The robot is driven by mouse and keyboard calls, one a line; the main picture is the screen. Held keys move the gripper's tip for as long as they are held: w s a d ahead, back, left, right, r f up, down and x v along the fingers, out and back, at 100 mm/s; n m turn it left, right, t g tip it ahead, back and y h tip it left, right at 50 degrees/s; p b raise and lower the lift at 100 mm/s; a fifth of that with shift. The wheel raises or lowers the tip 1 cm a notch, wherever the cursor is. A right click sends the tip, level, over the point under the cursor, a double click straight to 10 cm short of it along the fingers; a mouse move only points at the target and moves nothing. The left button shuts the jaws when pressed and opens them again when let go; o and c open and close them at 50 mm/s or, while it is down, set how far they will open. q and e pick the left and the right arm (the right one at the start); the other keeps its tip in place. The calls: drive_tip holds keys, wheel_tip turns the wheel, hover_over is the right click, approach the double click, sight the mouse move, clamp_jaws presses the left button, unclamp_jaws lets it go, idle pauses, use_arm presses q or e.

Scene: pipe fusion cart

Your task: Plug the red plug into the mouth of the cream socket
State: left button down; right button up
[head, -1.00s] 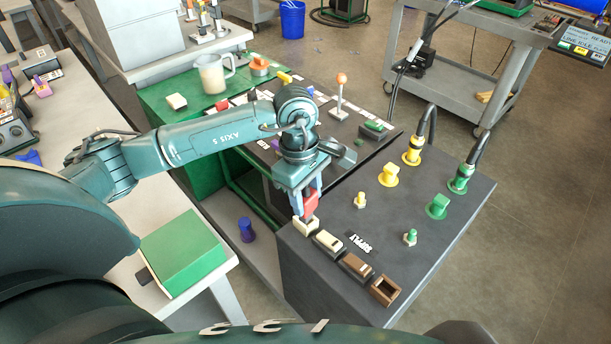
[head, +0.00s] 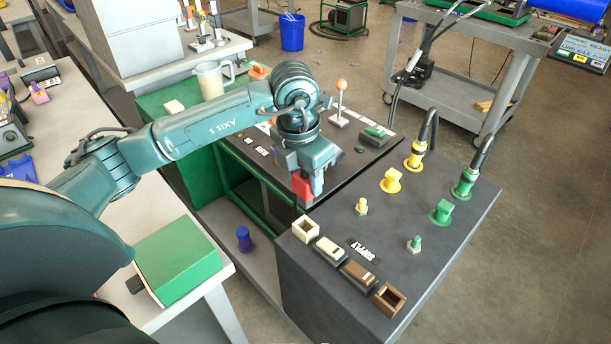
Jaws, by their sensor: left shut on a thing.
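My left gripper (head: 314,182) is shut on the red plug (head: 303,187) and points down. The plug is behind the cream socket (head: 305,230) in the picture and apart from it. The plug's lower end hangs above the far edge of the dark cart top. The gripper hides part of the plug. The cream socket sits at the near left corner of the cart top, and its square mouth is open and empty. My right gripper is not in view.
A cream switch (head: 330,250), a brown switch (head: 358,276) and a brown socket (head: 389,299) line the near edge. Yellow (head: 390,180) and green (head: 441,212) fittings and two cabled plugs stand farther right.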

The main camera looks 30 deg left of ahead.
use_arm(q)
drive_tip(key=shift+b, duration=0.3)
drive_tip(key=shift+f+b, duration=0.65)
drive_tip(key=shift+f, duration=0.15)
wheel_tip(320, 180, down, 2)
drive_tip(key=shift+f+b, duration=0.25)
drive_tip(key=shift+b, duration=0.85)
drive_tip(key=shift+f+b, duration=0.6)
drive_tip(key=shift+f, duration=0.15)
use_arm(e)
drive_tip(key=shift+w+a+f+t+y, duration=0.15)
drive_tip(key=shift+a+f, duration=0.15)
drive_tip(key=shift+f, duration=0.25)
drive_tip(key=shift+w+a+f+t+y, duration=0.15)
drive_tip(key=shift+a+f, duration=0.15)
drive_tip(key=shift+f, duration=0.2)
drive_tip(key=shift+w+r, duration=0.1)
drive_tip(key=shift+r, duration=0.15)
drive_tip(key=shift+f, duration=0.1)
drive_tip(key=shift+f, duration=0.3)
